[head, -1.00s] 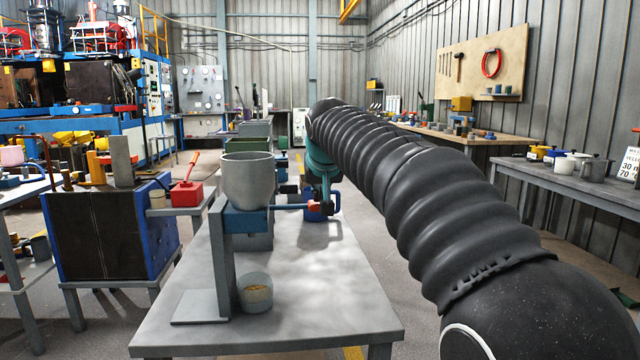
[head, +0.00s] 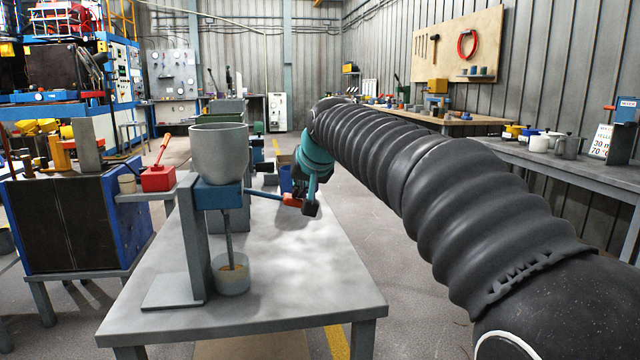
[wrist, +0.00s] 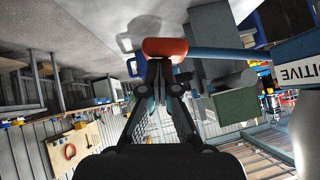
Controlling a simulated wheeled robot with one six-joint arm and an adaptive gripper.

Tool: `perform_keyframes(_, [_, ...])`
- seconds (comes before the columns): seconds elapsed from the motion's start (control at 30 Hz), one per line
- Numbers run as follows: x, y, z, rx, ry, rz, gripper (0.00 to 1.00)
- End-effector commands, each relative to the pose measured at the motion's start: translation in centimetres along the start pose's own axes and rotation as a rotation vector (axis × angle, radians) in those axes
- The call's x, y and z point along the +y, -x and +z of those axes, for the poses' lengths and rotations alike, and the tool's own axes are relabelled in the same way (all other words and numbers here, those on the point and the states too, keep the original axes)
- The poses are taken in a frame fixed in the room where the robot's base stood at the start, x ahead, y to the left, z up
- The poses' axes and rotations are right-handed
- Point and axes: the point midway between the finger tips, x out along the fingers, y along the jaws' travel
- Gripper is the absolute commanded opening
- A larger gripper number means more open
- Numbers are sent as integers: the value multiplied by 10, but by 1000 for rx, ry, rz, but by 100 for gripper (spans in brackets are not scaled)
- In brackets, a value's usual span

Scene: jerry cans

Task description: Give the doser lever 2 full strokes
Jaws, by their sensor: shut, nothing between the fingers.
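The doser has a grey hopper (head: 219,152) on a blue body (head: 218,194), held by a grey stand on the table. Its lever (head: 264,192) points right and slopes slightly down to an orange-red knob (head: 291,200). My gripper (head: 311,206) is shut and empty at the knob's end. In the wrist view my fingertips (wrist: 160,68) lie against or just beside the knob (wrist: 165,48); contact is unclear. A thin grey column, seemingly a stream, runs from the body into a clear cup (head: 231,276) with some yellow-brown material in it.
The grey table (head: 290,290) is clear at front and right. A red box with a lever (head: 158,178) stands left beside a blue-sided cabinet (head: 75,220). A blue container (head: 287,176) stands behind my gripper. A side bench (head: 600,175) stands at right.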

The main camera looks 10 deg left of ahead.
Motion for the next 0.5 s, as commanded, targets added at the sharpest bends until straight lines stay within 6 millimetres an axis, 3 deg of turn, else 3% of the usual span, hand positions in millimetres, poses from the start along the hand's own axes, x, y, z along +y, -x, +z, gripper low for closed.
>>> perform_keyframes(0.5, [2, -4, 4, -23, -3, 4, 0])
